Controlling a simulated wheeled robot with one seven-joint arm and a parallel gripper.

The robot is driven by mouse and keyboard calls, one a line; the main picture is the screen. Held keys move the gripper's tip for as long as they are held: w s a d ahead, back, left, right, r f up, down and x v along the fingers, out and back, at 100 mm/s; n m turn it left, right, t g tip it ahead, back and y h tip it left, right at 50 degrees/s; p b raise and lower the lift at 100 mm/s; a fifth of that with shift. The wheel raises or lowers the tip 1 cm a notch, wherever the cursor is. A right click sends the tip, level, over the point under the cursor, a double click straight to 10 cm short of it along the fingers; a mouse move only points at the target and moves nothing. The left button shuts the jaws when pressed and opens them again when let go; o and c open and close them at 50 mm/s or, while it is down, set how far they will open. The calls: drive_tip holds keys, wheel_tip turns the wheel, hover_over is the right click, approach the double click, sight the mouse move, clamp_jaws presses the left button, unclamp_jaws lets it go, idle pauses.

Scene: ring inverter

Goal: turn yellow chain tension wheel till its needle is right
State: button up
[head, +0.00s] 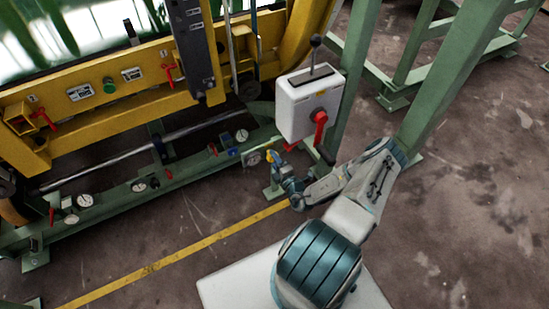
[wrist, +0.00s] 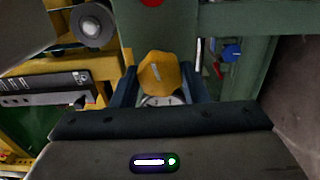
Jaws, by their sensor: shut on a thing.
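The yellow wheel (wrist: 159,72) has a pale mark on its face and sits between the two blue fingers of my gripper (wrist: 160,84) in the wrist view. My gripper is shut on it. In the head view the wheel is a small yellow spot (head: 270,156) at the tip of my gripper (head: 275,163), low on the green frame. A white dial (head: 253,158) is just left of the wheel. A pale round part (wrist: 162,101) shows below the wheel in the wrist view, mostly hidden. I cannot read any needle.
A white box (head: 308,98) with a red lever (head: 319,118) hangs above my gripper. Several gauges and small valves line the green beam (head: 115,194) to the left. A green post (head: 352,75) stands close behind the box. Open floor lies at right.

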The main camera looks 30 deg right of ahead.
drive_tip(key=n+p, duration=0.8)
drive_tip(key=n, duration=1.6)
drive_tip(key=shift+f+n, duration=0.1)
drive_tip(key=shift+n, duration=0.3)
drive_tip(key=o, duration=1)
drive_tip(key=shift+c, duration=0.2)
drive_tip(key=s, duration=1.4)
drive_tip(key=shift+d, duration=0.3)
drive_tip(key=shift+w, duration=0.1)
